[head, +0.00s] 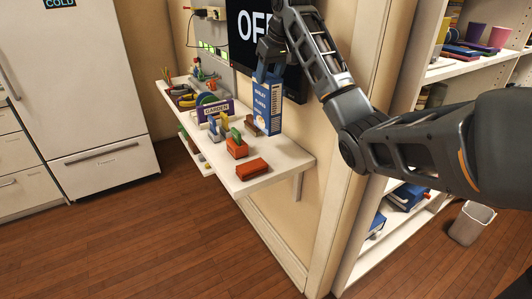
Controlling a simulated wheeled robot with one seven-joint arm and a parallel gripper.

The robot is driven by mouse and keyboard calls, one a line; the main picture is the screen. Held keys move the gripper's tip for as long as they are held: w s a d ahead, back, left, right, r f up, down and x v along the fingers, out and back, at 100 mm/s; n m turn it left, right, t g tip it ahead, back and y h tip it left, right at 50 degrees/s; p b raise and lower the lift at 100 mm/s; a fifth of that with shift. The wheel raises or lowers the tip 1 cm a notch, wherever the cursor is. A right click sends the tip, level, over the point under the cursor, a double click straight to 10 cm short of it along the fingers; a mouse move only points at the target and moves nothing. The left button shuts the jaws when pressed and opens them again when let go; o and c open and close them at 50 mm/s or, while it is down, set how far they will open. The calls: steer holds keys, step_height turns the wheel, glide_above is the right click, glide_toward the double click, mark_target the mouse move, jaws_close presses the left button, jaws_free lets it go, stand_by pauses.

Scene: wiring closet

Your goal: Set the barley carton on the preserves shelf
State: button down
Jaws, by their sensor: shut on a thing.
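The barley carton (267,110) is a tall blue box with a white front panel of blue lettering. It is upright at the right part of a white wall shelf (292,158). My gripper (268,78) comes from above and is shut on the carton's top. I cannot tell whether the carton's base touches the shelf or hangs just above it. A small purple-edged sign on this shelf seems to read "GARDEN" (216,111). No label for a preserves shelf is readable in this view.
Small tools and an orange-red block (252,169) sit on the wall shelf. A dark screen (245,45) hangs behind the carton. At right, an open shelving unit (462,66) holds cups and books. A pale bin (472,222) stands on the floor; a white fridge (85,80) is at left.

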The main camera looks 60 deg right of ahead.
mark_target(278, 84)
steer(key=f, duration=0.3)
steer(key=f+p, duration=0.1)
steer(key=f, duration=0.1)
steer(key=shift+s+d+f, duration=0.15)
steer(key=shift+d+f, duration=0.05)
steer(key=shift+f, duration=0.2)
steer(key=shift+f+p, duration=0.3)
steer(key=shift+f, duration=1.9)
steer(key=shift+c, duration=2.3)
jaws_free()
steer(key=v, duration=1.2)
steer(key=shift+a, duration=0.15)
